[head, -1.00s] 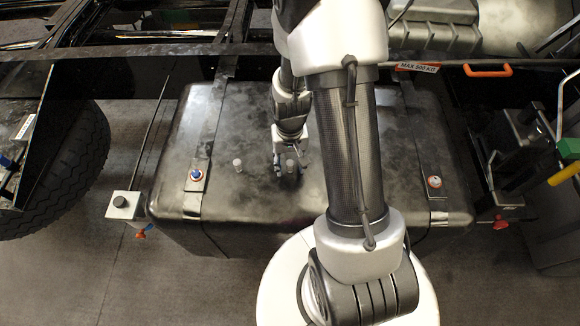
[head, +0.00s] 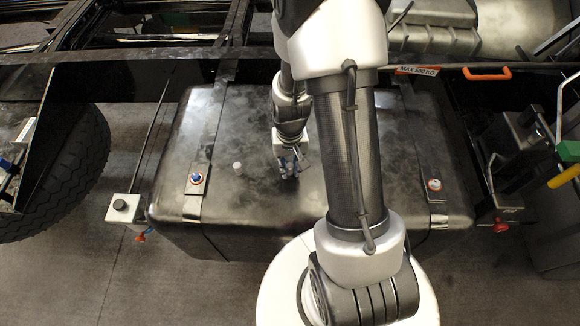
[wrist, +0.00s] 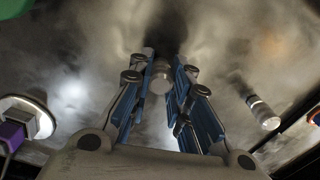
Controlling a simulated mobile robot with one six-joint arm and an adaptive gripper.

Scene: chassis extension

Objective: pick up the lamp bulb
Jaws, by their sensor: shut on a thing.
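My gripper (head: 289,172) points down over the dark tank (head: 345,205) in the head view. In the wrist view its two blue-sided fingers (wrist: 160,82) are shut on a lamp bulb (wrist: 161,76), whose rounded, pale end shows between them. In the head view the fingers hide this bulb. I cannot tell whether it touches the tank top. A second small bulb-like piece with a pale top (head: 237,166) stands on the tank to the left of my gripper. It also shows at the right of the wrist view (wrist: 262,112).
Two straps cross the tank, with a blue-and-red fitting (head: 196,177) on the left one and a red-and-white fitting (head: 434,184) on the right one. A tyre (head: 75,165) is at the left. A frame rail (head: 120,53) runs behind the tank.

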